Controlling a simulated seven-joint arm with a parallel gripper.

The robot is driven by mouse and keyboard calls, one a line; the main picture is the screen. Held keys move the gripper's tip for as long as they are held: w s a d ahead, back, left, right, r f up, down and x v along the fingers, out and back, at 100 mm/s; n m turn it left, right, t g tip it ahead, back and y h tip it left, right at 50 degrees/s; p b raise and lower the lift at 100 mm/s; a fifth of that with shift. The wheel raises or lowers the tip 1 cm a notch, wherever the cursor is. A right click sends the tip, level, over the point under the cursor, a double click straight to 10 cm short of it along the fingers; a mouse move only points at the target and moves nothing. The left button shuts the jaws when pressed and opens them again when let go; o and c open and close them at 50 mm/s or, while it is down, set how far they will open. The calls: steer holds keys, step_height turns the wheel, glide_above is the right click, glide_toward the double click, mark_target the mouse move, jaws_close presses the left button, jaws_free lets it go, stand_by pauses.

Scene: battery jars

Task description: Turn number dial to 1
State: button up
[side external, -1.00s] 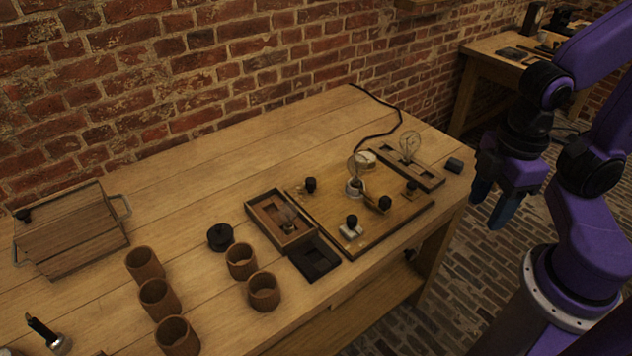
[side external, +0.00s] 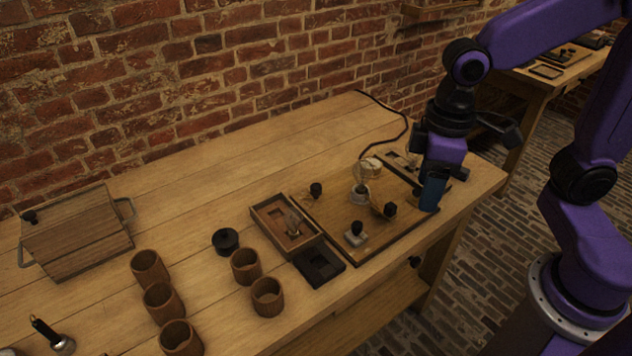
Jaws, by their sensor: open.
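A wooden board (side external: 345,220) on the bench carries several small black knobs and fittings. A black knob (side external: 356,229) sits on a pale square base near its front edge. Other black knobs stand at the back left (side external: 316,189) and right of centre (side external: 390,210). A pale round fitting (side external: 371,164) sits at the back. No numerals are readable, so I cannot tell which one is the number dial. My gripper (side external: 431,201) is open and points down at the board's right end, apart from these knobs. It hides part of that end; contact there cannot be told.
An open wooden box (side external: 290,212) and a dark tray (side external: 319,262) lie left of the board. Several brown jars (side external: 245,266) and a black round piece (side external: 225,240) stand farther left. A black cable (side external: 398,107) runs behind.

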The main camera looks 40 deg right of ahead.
steer(key=w+a+m, duration=0.2)
steer(key=w+m, duration=0.1)
steer(key=w, duration=0.5)
steer(key=w+a+m, duration=0.2)
steer(key=w+m, duration=0.1)
steer(key=w, duration=0.5)
steer(key=m, duration=0.7)
glide_above(316, 185)
step_height(316, 185, down, 4)
step_height(316, 185, down, 17)
steer(key=shift+f, duration=0.15)
steer(key=c, duration=1.1)
steer(key=shift+o, duration=0.2)
steer(key=shift+a, duration=0.1)
steer(key=shift+n, duration=2.6)
